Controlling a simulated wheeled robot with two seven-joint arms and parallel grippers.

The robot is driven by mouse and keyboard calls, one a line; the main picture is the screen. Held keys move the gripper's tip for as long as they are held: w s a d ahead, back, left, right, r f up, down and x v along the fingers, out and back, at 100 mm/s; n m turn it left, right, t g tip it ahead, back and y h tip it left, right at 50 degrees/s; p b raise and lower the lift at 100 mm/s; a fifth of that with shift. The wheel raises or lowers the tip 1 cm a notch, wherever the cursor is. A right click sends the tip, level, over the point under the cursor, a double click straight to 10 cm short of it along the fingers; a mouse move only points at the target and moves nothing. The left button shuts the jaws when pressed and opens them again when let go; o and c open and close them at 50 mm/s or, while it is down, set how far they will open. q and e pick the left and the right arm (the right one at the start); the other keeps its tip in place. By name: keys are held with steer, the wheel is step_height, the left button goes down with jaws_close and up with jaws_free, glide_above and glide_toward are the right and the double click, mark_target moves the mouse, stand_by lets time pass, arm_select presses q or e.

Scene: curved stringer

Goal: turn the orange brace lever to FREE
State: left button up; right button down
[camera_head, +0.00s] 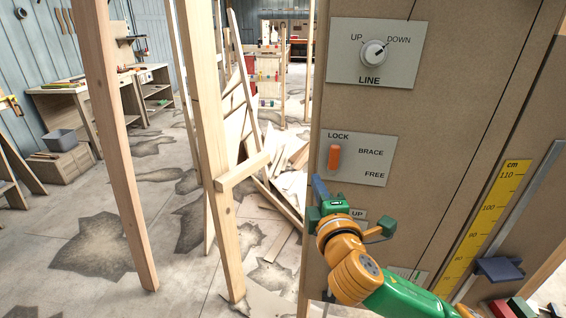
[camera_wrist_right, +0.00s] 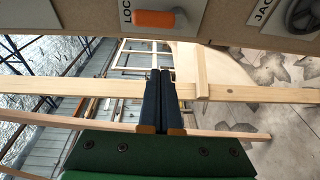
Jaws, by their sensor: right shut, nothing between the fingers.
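The orange brace lever (camera_head: 334,157) stands upright on a grey plate (camera_head: 375,176) on the brown panel, just below the word LOCK. BRACE and FREE are printed to its right and lower right. In the wrist view the lever (camera_wrist_right: 155,18) shows at the top, close to the word LOCK. My right gripper (camera_head: 317,179) is just below and left of the lever in the head view, apart from it. In the wrist view its dark blue fingers (camera_wrist_right: 161,74) are together and empty, with a gap to the lever. My left gripper is not in view.
Above is a LINE knob (camera_head: 374,52) marked UP and DOWN. A JACK plate with a dark round handle (camera_wrist_right: 304,15) is in the wrist view. Wooden posts (camera_head: 215,150) stand left of the panel.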

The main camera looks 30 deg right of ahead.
mark_target(334, 160)
steer(key=shift+t, duration=0.3)
steer(key=w+d+p, duration=0.1)
steer(key=w+d, duration=0.1)
steer(key=w+d+r+p, duration=0.1)
steer(key=w, duration=0.1)
steer(key=w+d+p, duration=0.1)
steer(key=w+d, duration=0.1)
steer(key=shift+w+d+r, duration=0.1)
steer(key=shift+d+r, duration=0.25)
steer(key=shift+r, duration=0.05)
steer(key=shift+s+d, duration=0.15)
steer(key=shift+s, duration=0.05)
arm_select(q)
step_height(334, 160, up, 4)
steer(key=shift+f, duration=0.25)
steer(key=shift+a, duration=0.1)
arm_select(e)
steer(key=shift+w, duration=0.15)
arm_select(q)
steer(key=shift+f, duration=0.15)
arm_select(e)
steer(key=shift+f, duration=0.1)
